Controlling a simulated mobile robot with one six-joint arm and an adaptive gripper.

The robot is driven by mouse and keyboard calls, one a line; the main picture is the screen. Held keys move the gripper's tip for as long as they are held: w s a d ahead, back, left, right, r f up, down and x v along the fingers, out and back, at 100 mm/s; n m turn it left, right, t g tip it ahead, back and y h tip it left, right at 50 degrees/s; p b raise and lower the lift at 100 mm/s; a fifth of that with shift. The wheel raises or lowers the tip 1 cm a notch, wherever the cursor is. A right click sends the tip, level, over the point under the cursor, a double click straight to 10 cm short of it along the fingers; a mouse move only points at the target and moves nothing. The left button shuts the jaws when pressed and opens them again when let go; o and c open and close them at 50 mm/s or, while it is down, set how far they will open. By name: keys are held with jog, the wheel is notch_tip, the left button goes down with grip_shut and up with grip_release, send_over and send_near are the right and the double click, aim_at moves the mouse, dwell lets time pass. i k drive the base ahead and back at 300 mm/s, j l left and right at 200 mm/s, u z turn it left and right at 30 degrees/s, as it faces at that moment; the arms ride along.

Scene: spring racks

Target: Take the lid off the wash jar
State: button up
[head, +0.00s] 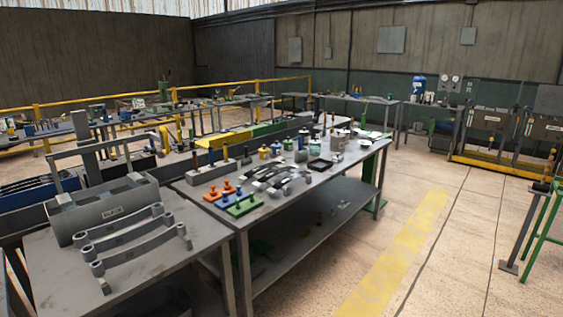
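My gripper is not in view. Several small jars and bottles stand in the far half of the long grey workbench (315,187). Among them are a dark jar with yellow on it (264,152), a paler jar (276,149) beside it, and a light grey container (339,138) further back. They are too small here for me to tell which is the wash jar, or to make out its lid.
Orange, blue and green blocks (243,204) with pegs and several curved grey metal parts (283,180) lie on the bench. A nearer grey table (160,262) holds long curved bars and a grey bin (108,209). The floor right of the bench, with a yellow stripe (400,250), is clear.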

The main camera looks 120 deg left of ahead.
aim_at(316, 141)
jog(key=u, duration=4.3)
